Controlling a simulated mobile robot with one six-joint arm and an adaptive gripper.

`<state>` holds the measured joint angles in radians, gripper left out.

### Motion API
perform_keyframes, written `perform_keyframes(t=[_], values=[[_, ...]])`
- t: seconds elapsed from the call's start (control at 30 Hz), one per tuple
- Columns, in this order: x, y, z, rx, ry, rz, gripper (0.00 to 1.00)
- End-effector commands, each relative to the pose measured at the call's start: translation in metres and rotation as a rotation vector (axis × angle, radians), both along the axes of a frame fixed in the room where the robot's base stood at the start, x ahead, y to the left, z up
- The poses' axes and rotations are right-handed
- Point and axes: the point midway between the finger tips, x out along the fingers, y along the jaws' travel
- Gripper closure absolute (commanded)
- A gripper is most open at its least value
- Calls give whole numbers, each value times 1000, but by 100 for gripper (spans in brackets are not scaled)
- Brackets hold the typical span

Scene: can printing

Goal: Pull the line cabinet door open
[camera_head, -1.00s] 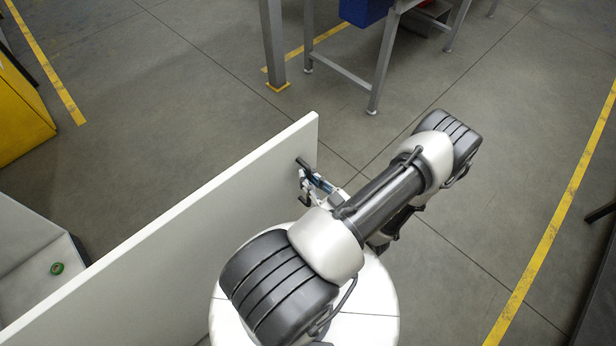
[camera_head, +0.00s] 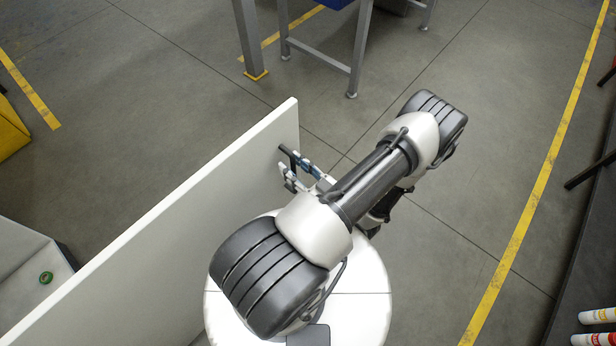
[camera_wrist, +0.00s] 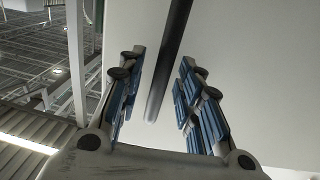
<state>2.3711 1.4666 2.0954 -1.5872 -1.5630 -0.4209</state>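The line cabinet door is a large white panel (camera_head: 190,215) standing swung out, running from the lower left to its free edge near the middle of the head view. A dark bar handle (camera_head: 288,158) is on its right face near that edge. My gripper (camera_head: 297,173) is at the handle. In the wrist view, the dark handle (camera_wrist: 170,60) passes between my spread blue-padded fingers (camera_wrist: 157,100), with visible gaps on both sides. The handle's fixings are partly hidden in the head view.
A pale grey surface (camera_head: 25,265) with a green ring (camera_head: 46,277) lies left of the door. A metal-legged table (camera_head: 320,62) stands beyond. Open floor (camera_head: 440,250) lies right of my arm. White cylinders (camera_head: 597,316) are at the lower right edge.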

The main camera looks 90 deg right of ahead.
Motion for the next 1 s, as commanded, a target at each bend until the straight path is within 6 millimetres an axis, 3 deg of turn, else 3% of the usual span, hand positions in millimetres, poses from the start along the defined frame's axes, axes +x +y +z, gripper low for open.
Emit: perform_keyframes(t=[0.5, 0.7, 1.0], values=[[-67, 65, 0, -1, 1, -7, 67], [-77, 77, 0, 0, 1, -2, 67], [-78, 78, 0, 0, 0, 0, 67]])
